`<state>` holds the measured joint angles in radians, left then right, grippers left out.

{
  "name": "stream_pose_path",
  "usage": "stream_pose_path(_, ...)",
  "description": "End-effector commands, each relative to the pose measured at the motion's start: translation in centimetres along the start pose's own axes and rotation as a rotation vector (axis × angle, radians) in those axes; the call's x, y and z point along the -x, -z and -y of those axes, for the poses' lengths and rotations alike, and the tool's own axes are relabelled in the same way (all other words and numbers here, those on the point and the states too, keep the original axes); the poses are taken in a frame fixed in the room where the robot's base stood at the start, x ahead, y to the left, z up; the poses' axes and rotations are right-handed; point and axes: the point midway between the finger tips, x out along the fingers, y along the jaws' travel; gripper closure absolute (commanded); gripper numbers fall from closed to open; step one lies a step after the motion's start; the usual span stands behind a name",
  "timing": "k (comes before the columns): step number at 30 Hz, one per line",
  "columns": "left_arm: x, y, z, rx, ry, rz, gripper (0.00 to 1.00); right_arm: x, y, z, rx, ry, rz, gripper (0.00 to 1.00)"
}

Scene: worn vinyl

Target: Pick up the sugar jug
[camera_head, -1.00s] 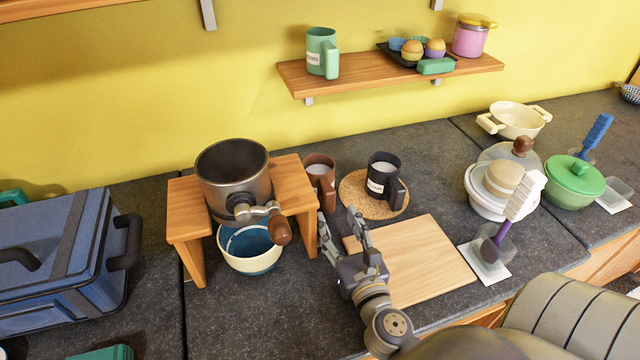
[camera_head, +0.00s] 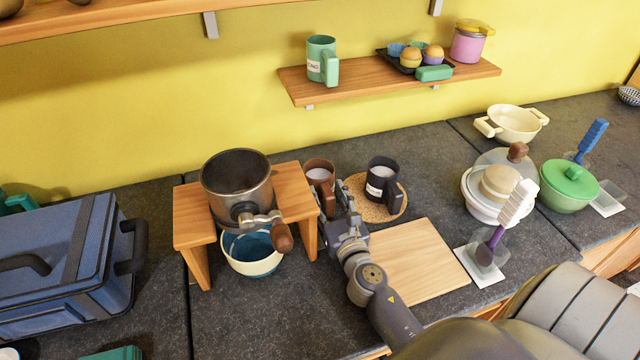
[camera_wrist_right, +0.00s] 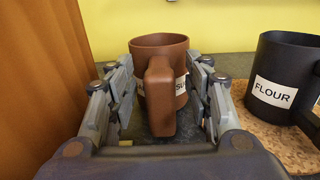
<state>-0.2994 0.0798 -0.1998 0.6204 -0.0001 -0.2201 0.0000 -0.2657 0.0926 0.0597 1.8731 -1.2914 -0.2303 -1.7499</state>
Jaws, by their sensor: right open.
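The sugar jug is a brown jug (camera_head: 319,176) with white contents, standing upright on the counter just right of the wooden stand. In the right wrist view the brown jug (camera_wrist_right: 150,52) has its handle facing me and a partly hidden white label showing "SU". My right gripper (camera_head: 334,205) is at the jug's near side. In the wrist view the open fingers (camera_wrist_right: 160,95) lie on either side of the jug and its handle; I cannot tell whether they touch it. My left gripper is not in view.
A black jug labelled FLOUR (camera_wrist_right: 283,78) stands close on the right, on a cork mat (camera_head: 400,210). The wooden stand (camera_head: 194,216) with a metal pot (camera_head: 236,182) is close on the left. A cutting board (camera_head: 420,265) lies in front.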

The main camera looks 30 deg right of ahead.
Motion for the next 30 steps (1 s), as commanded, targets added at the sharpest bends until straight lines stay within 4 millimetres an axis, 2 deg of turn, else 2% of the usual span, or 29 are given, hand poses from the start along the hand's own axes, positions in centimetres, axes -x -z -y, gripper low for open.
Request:
stream_pose_path(4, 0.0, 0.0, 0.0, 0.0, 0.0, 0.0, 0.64, 0.0, 0.0, 0.0, 0.0, 0.0, 0.0, 0.53)
stream_pose_path(5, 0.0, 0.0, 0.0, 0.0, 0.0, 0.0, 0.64, 0.0, 0.0, 0.0, 0.0, 0.0, 0.0, 0.58)
stream_pose_path(10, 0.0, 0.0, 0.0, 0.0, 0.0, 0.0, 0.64, 0.0, 0.0, 0.0, 0.0, 0.0, 0.0, 0.96)
stream_pose_path(11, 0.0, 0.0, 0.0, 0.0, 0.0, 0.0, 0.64, 0.0, 0.0, 0.0, 0.0, 0.0, 0.0, 1.0)
stream_pose_path(24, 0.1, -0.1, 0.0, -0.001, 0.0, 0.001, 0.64, 0.0, -0.2, 0.0, 0.0, -0.001, 0.002, 1.0)
stream_pose_path(30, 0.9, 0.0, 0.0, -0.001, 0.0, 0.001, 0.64, 0.0, -1.5, -0.1, 0.001, -0.002, 0.003, 1.0)
